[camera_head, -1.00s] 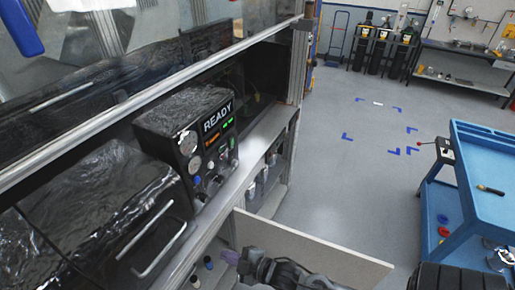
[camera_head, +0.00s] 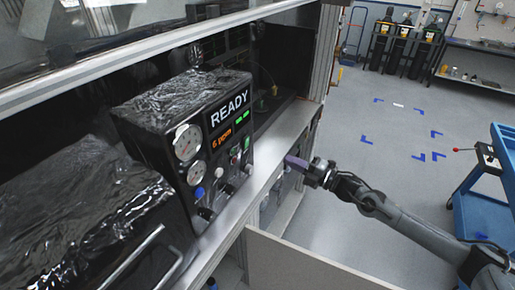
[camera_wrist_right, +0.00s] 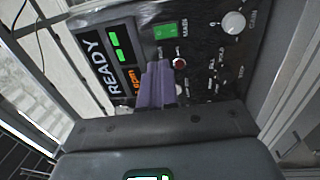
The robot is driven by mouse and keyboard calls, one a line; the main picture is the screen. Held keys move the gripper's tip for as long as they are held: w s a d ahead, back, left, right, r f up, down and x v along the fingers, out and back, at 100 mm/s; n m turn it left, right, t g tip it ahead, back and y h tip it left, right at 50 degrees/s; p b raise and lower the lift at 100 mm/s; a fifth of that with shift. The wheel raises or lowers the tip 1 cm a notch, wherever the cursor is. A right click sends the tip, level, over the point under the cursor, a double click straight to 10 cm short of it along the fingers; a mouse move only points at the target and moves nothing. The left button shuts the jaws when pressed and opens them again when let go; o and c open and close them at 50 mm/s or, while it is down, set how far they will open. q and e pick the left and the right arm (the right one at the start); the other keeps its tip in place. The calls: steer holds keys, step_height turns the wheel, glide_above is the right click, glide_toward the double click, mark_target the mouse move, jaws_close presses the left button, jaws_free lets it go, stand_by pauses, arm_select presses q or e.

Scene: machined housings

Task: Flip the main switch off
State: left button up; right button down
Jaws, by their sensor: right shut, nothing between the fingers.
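The main switch is a lit green rocker (camera_wrist_right: 166,31) with a MAIN label beside it in the right wrist view. In the head view it is a small green patch (camera_head: 247,143) on the black control panel (camera_head: 215,150). My right gripper (camera_head: 296,162) has purple fingers, shut and empty, in front of and to the right of the panel. In the right wrist view the shut fingers (camera_wrist_right: 157,85) point at the panel, below the green rocker in the picture and apart from it as far as I can tell. My left gripper is not in view.
A red button (camera_wrist_right: 180,63) and a white knob (camera_wrist_right: 233,22) are close to the switch. The panel has gauges (camera_head: 187,142) and a READY display (camera_head: 229,105). A metal ledge (camera_head: 262,170) runs below it. A blue cart (camera_head: 480,210) stands at right.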

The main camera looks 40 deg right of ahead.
steer(key=shift+w+r, duration=0.1)
stand_by(0.3)
steer(key=p, duration=0.2)
glide_toward(248, 140)
steer(key=x, duration=0.5)
steer(key=shift+w+a+r, duration=0.1)
steer(key=shift+a+r, duration=0.1)
steer(key=shift+w+a, duration=0.25)
steer(key=shift+w, duration=0.45)
